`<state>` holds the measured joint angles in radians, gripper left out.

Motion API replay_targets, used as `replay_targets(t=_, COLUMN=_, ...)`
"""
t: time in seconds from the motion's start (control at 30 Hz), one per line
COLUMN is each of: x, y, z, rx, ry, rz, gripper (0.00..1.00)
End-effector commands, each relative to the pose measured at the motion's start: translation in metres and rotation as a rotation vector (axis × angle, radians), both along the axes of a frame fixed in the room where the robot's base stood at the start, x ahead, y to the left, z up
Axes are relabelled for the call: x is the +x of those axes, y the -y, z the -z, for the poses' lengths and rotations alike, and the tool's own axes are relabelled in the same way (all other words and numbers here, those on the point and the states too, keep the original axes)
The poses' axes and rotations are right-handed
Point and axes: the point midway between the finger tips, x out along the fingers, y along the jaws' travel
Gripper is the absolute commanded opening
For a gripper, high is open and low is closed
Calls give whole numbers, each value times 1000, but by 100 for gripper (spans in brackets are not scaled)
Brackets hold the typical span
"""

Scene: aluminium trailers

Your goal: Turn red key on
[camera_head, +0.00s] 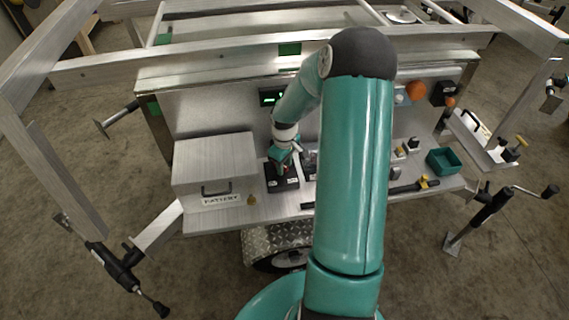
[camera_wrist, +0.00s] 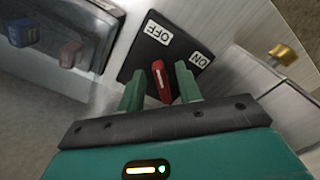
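The red key (camera_wrist: 161,82) stands on a black switch plate (camera_wrist: 180,48) with white OFF and ON labels. In the wrist view, its upper end points roughly toward the OFF label (camera_wrist: 157,33); the ON label (camera_wrist: 200,60) is to the right. My gripper (camera_wrist: 159,85) is open, with one green finger on each side of the key. Gaps show between the key and both fingers. In the head view, my gripper (camera_head: 281,158) is low over the black switch box (camera_head: 283,181) on the trailer shelf, and the key is mostly hidden.
A metal battery box (camera_head: 214,168) stands left of the switch box. A yellow brass knob (camera_wrist: 283,54) shows at the right in the wrist view, and a clear-covered box with blue and red parts (camera_wrist: 60,40) at the left. A green tray (camera_head: 443,161) sits at the shelf's right.

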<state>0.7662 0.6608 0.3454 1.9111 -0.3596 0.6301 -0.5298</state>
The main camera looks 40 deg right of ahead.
Motion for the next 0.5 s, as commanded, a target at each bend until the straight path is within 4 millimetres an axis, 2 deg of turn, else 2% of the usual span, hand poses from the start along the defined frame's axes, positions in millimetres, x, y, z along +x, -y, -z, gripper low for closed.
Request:
replay_targets(t=0.07, x=0, y=0, z=0, rx=0, ry=0, rz=0, gripper=35)
replay_targets(t=0.23, x=0, y=0, z=0, rx=0, ry=0, rz=0, gripper=3)
replay_targets(t=0.27, x=0, y=0, z=0, rx=0, ry=0, rz=0, gripper=0)
replay_targets(t=0.5, x=0, y=0, z=-1, rx=-1, ry=0, rz=6, gripper=0)
